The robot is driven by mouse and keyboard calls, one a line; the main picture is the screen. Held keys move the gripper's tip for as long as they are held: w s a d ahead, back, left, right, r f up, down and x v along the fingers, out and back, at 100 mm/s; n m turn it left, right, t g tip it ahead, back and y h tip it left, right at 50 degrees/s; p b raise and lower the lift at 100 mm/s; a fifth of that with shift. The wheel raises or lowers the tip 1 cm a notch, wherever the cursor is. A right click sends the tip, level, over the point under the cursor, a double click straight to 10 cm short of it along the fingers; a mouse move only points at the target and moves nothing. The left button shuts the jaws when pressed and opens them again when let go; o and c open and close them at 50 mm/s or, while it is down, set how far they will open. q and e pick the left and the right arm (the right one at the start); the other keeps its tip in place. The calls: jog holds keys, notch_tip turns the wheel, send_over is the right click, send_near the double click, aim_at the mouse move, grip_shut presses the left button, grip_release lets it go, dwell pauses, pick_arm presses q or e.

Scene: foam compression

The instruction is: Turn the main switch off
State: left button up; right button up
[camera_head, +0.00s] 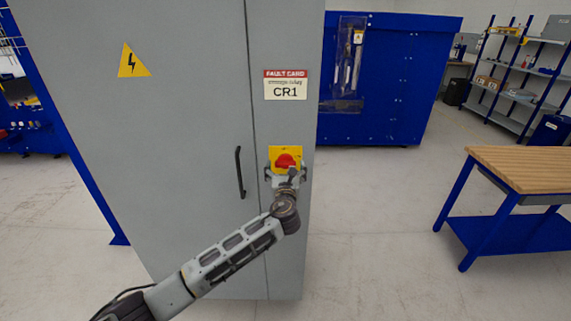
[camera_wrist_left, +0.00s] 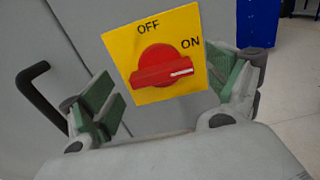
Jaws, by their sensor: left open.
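The main switch is a red rotary knob (camera_head: 285,161) on a yellow plate (camera_head: 273,152), fixed to the front of a grey cabinet (camera_head: 190,120). In the left wrist view the knob (camera_wrist_left: 165,68) has a white mark at its right end, pointing toward the word ON. OFF is printed at the plate's top. My left gripper (camera_head: 286,171) is in front of the switch. In the left wrist view its green-padded fingers (camera_wrist_left: 168,92) are open, one on each side of the plate, with nothing between the pads. Contact with the knob cannot be seen. My right gripper is out of view.
A black door handle (camera_head: 240,172) is left of the switch. A CR1 fault card (camera_head: 286,85) and a yellow warning triangle (camera_head: 132,62) are higher on the cabinet. A wood-topped workbench (camera_head: 525,168) stands at the right, with open floor between.

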aim_at(285, 166)
pick_arm(q)
jog(key=shift+w, duration=1.5)
jog(key=c, duration=1)
jog(key=shift+c, duration=0.2)
